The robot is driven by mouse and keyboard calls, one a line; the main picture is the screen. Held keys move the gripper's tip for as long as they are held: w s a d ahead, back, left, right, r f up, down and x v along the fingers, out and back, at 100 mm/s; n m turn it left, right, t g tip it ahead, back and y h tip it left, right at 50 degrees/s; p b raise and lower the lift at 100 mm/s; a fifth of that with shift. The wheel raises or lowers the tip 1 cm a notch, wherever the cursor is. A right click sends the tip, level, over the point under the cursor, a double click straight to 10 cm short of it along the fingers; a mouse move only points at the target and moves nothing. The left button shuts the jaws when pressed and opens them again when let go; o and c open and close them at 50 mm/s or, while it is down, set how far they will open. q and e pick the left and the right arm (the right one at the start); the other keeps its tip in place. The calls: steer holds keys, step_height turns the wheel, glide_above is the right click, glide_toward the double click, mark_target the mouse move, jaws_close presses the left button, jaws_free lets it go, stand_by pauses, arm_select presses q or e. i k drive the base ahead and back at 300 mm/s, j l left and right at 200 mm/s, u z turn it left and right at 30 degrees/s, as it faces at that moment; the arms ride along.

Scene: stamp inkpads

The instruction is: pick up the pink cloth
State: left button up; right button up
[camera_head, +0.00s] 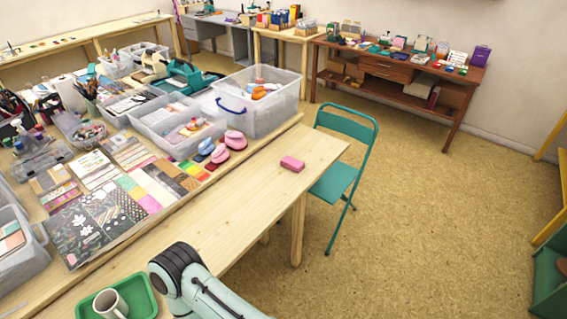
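A small pink folded cloth (292,163) lies on the bare wooden bench top, near its far right end. It looks like a thick, flat block and nothing touches it. Neither of my grippers is in view. Only a pale arm link of mine with a dark joint shows at the bottom, well short of the cloth.
A teal folding chair (340,177) stands beside the bench's right end. A green tray (84,310) with a white mug (110,304) sits at lower left. Pink and blue rounded items (235,140), paper samples and clear bins crowd the raised left side. The front bench strip (235,215) is clear.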

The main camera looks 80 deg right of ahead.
mark_target(293, 164)
steer(key=z, duration=2.85)
steer(key=u, duration=0.4)
steer(key=i+l+u, duration=0.1)
steer(key=u, duration=0.3)
steer(key=l+u, duration=0.3)
steer(key=u, duration=0.15)
steer(key=i+l+u, duration=0.1)
steer(key=l+u, duration=0.15)
steer(key=u, duration=0.15)
steer(key=l+u, duration=0.25)
steer(key=l, duration=0.25)
steer(key=l+u, duration=0.3)
steer(key=l, duration=0.2)
steer(key=k+l, duration=0.1)
steer(key=l, duration=0.25)
steer(key=l+u, duration=0.1)
steer(key=l, duration=0.25)
steer(key=k+l, duration=0.15)
steer(key=l, duration=0.2)
